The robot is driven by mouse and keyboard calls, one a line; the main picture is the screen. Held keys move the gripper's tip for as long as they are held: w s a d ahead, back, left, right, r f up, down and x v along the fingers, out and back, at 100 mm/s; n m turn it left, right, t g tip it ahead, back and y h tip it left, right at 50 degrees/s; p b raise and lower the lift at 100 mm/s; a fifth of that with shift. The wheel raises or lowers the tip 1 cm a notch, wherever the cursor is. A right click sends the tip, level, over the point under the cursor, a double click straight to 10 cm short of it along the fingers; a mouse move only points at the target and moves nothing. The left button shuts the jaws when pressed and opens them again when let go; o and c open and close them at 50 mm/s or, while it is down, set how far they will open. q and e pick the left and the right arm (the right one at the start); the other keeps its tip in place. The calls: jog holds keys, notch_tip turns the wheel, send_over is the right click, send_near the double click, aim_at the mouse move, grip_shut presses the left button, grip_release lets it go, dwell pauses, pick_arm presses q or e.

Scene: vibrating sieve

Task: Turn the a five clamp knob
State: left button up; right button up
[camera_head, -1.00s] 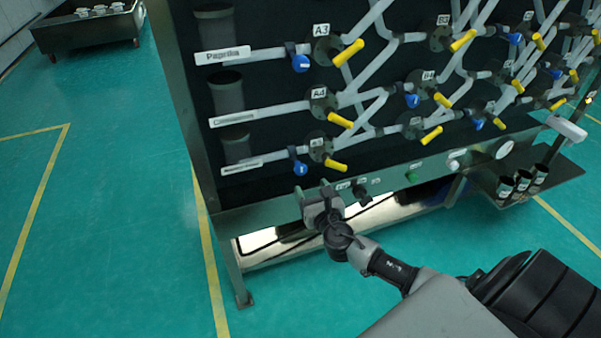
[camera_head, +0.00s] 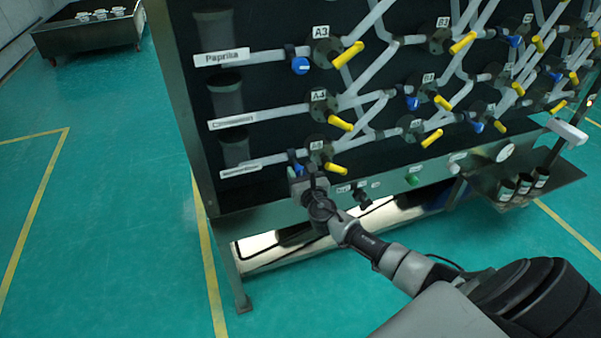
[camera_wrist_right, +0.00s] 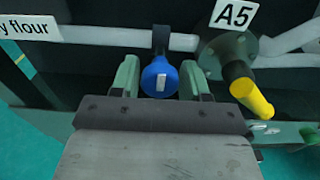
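The A5 clamp knob is a blue round knob (camera_wrist_right: 160,77) with a white mark, on the grey pipe left of the A5 label (camera_wrist_right: 233,14). In the right wrist view it sits between the two green fingers of my right gripper (camera_wrist_right: 161,80), which are apart, with a visible gap on each side. In the head view my right gripper (camera_head: 298,172) is up at the panel and partly hides the blue knob. A yellow handle (camera_wrist_right: 250,97) is just right of the gripper. My left gripper is not in view.
Other blue knobs (camera_head: 300,65) and yellow handles (camera_head: 340,123) are spread over the panel above and right. A lower rail carries a black knob (camera_head: 364,199) and a green button (camera_head: 412,180). The floor (camera_head: 110,220) at left is clear.

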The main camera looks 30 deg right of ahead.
jog(key=c, duration=0.5)
